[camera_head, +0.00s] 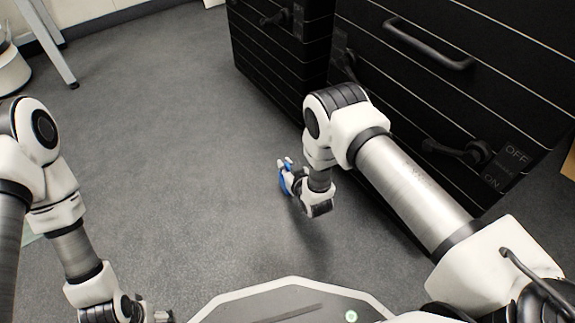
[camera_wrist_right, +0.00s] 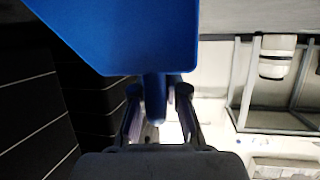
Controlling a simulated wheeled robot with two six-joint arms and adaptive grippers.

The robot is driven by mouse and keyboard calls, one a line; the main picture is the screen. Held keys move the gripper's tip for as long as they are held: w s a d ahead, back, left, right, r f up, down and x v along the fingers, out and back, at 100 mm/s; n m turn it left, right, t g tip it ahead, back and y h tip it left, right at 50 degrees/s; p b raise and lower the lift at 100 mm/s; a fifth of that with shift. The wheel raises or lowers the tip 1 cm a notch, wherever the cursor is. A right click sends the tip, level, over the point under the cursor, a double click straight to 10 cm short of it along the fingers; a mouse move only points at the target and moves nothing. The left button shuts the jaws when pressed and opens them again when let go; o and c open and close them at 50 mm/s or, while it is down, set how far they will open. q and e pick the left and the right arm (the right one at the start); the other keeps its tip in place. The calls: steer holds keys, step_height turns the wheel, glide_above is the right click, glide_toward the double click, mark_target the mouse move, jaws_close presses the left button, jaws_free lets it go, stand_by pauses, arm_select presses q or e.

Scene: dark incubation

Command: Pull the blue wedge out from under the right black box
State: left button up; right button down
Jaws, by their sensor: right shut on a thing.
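The blue wedge (camera_wrist_right: 125,35) fills the top of the right wrist view, with a stem reaching down between the fingers. In the head view only small blue parts of the wedge (camera_head: 284,184) show; the rest is hidden behind my gripper. My right gripper (camera_head: 287,172) is shut on the wedge's stem. It holds the wedge out over the grey floor, apart from the right black box (camera_head: 440,105). That box has a handle and a lever. My left gripper (camera_head: 160,316) is at the bottom edge, partly cut off; its opening is unclear.
A second black box (camera_head: 262,50) stands left of the right one. The grey floor (camera_head: 180,130) is clear between my arms. A pale table leg (camera_head: 52,45) stands at the upper left. My right arm covers part of the right box.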

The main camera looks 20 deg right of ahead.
steer(key=shift+a, duration=0.15)
steer(key=c, duration=1.1)
jaws_free()
steer(key=shift+f, duration=0.1)
steer(key=v, duration=1.2)
